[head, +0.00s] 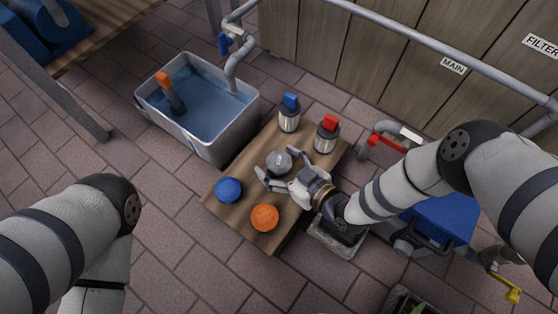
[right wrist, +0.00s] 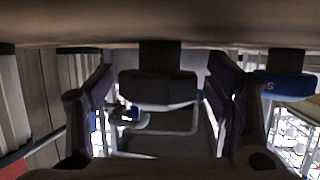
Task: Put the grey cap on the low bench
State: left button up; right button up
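The grey cap (head: 279,162) is at the middle of the low wooden bench (head: 238,172). My right gripper (head: 277,168) reaches in from the right, with one finger on each side of the cap. In the right wrist view the cap (right wrist: 158,88) looks dark and sits between the two fingers, with a gap on both sides. A short dark stem joins it to the wooden surface at the top of that view. The right gripper is open around the cap. My left arm shows at the lower left, but its gripper is out of view.
A blue cap (head: 229,190) and an orange cap (head: 264,217) are on the bench's near side. Canisters with a blue top (head: 290,112) and a red top (head: 327,134) stand at its far side. A water-filled tub (head: 187,133) adjoins the left. Pipes and wooden panels stand behind.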

aim_at(287, 169)
jog(key=shift+r+p, duration=0.3)
jog(key=shift+p, duration=0.05)
jog(key=p+v, duration=0.3)
jog(key=v, duration=0.3)
jog(key=shift+s+d+r, duration=0.2)
jog(key=shift+s, duration=0.1)
jog(key=shift+s+d, duration=0.25)
